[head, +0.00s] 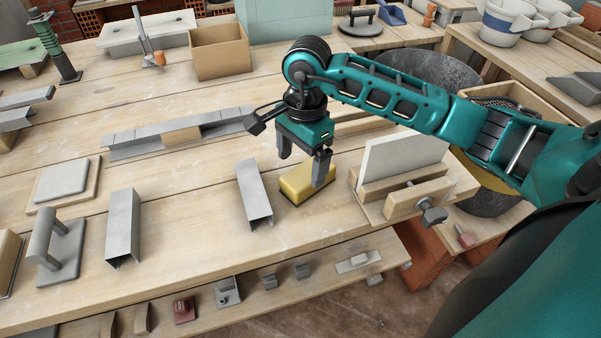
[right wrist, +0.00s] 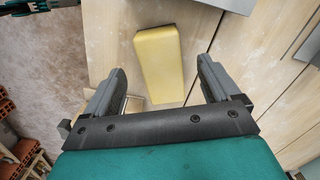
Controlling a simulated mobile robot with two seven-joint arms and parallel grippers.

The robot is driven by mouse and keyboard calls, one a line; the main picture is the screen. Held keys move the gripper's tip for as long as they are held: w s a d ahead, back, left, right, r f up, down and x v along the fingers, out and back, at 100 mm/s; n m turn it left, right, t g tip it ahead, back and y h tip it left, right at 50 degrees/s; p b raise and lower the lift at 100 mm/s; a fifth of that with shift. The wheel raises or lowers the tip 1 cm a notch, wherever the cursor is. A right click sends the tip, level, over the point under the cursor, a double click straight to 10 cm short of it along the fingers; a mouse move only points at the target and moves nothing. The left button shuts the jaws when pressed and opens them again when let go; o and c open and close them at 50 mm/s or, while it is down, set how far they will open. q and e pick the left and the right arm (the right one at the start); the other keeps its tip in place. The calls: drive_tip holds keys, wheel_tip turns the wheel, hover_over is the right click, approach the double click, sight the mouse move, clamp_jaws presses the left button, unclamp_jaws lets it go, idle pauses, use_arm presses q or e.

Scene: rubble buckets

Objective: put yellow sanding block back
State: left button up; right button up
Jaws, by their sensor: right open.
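The yellow sanding block (head: 306,183) lies on the wooden workbench, right of a grey metal channel piece. My right gripper (head: 303,168) is open just above and behind the block, and one finger overlaps the block in the head view. In the right wrist view the yellow sanding block (right wrist: 159,62) lies ahead of the two spread fingers of my right gripper (right wrist: 160,88), with nothing between them. The part of the block behind the finger is hidden in the head view. My left gripper is not in view.
A wooden clamp fixture with a white board (head: 402,158) stands close right of the block. The grey channel (head: 254,193) is close on its left. A long grey rail (head: 130,147) and an open cardboard box (head: 221,52) lie farther back. A lower shelf (head: 318,279) runs along the front.

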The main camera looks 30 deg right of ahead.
sight(303, 175)
wheel_tip(303, 175, up, 7)
drive_tip(key=shift+d, duration=0.2)
drive_tip(key=shift+f, duration=0.1)
idle(0.5)
